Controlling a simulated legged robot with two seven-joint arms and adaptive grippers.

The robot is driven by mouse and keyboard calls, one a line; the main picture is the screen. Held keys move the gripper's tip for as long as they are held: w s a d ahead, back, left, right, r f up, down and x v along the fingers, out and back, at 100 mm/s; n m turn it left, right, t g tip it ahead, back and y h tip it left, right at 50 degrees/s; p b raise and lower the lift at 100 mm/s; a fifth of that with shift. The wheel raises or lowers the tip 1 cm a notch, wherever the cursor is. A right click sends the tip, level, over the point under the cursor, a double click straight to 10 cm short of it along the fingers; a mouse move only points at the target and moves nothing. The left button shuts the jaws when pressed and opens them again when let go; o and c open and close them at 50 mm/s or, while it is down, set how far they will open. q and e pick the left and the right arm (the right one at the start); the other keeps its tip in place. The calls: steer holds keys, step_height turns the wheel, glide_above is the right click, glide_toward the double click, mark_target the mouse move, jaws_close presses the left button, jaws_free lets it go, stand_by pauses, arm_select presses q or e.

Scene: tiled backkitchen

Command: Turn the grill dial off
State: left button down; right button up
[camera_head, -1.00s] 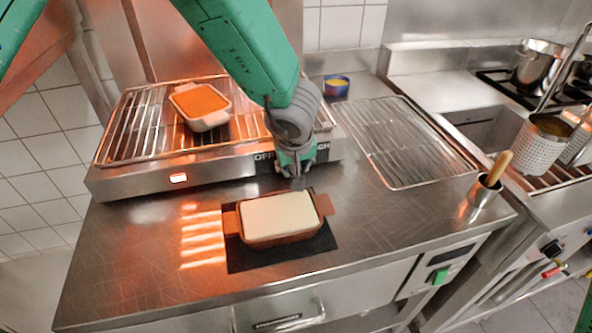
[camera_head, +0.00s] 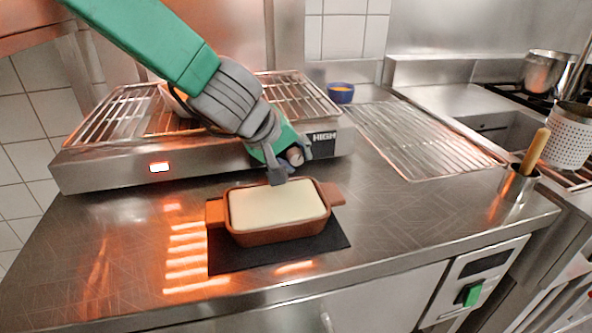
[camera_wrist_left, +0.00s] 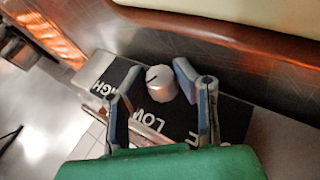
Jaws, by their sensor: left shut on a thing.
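The grill (camera_head: 110,172) is a low steel unit with wire racks on top, standing at the back left of the counter. Its dial (camera_wrist_left: 160,84) is a grey round knob with a dark pointer mark, on a black panel with HIGH and LOW lettering in the left wrist view. My left gripper (camera_head: 291,160) is at the grill's front, with its fingers on both sides of the dial, shut on it. In the head view the arm hides much of the panel, and only HIGH (camera_head: 324,137) reads clearly. My right gripper is out of view.
A brown casserole dish (camera_head: 282,236) with pale filling sits on a dark mat (camera_head: 225,262) just in front of the gripper. A small blue bowl (camera_head: 340,94) and an empty wire rack (camera_head: 425,140) lie right.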

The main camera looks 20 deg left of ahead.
arm_select(q)
steer(key=shift+w+a+r, duration=0.1)
steer(key=shift+r, duration=0.05)
steer(key=c, duration=1.6)
jaws_free()
steer(key=o, duration=0.3)
steer(key=shift+o, duration=0.2)
steer(key=shift+v, duration=3.7)
